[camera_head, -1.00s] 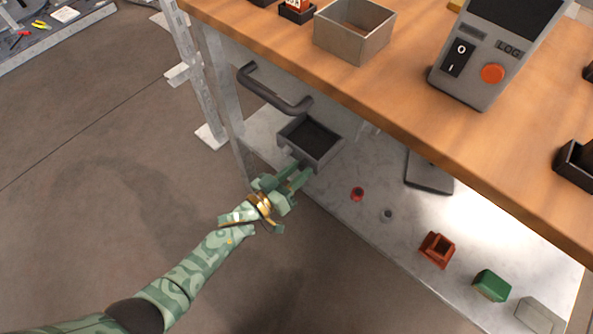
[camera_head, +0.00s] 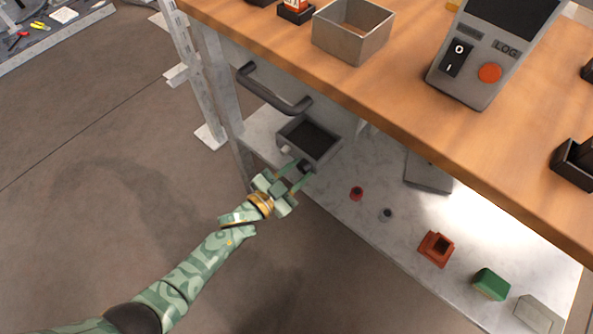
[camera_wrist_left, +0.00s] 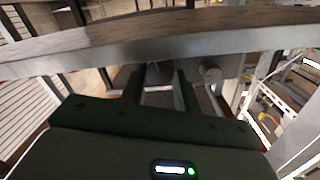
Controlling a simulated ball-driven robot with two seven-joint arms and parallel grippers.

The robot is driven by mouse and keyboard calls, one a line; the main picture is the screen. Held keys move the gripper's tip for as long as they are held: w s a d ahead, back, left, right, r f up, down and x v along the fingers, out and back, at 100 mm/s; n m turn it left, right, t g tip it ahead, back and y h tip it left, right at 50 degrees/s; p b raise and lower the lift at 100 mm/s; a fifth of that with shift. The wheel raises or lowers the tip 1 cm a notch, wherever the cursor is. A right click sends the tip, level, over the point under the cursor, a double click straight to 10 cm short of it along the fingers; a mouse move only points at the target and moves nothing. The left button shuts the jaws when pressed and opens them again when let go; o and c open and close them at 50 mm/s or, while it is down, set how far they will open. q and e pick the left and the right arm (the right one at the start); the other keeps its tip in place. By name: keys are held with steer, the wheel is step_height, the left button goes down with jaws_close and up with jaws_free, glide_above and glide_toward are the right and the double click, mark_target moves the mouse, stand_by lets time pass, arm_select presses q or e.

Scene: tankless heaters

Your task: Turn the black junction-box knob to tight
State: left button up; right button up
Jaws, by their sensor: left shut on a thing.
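The black knob (camera_head: 305,167) is a small dark shape at the front of the grey junction box (camera_head: 334,148), which has a dark open top and stands on the lower shelf. My left gripper (camera_head: 299,173) is at the box's front, with one finger on each side of the black knob, and is shut on it. In the left wrist view the knob (camera_wrist_left: 160,72) is a dark shape between the two fingers. A paler round knob (camera_head: 286,149) sits beside it, outside the fingers, and also shows in the wrist view (camera_wrist_left: 210,70). Any tight marking is too small to read. My right gripper is not in view.
A dark bar handle (camera_head: 270,92) hangs under the wooden bench top (camera_head: 400,120), above and left of the box. A red piece (camera_head: 356,194), a grey piece (camera_head: 385,214), a red-brown block (camera_head: 436,248) and a green block (camera_head: 490,284) stand along the shelf.

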arm_select(q)
steer(key=shift+f+m, duration=0.1)
steer(key=shift+m, duration=0.4)
steer(key=shift+s, duration=0.1)
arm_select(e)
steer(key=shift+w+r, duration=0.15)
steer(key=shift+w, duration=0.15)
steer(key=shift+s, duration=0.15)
arm_select(q)
steer(key=o, duration=0.7)
steer(key=p+v, duration=0.5)
steer(key=v, duration=1.1)
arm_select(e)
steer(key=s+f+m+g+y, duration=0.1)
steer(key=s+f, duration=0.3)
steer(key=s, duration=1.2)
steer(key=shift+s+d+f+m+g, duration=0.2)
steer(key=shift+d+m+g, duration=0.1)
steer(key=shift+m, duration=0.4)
arm_select(q)
steer(key=shift+a, duration=0.1)
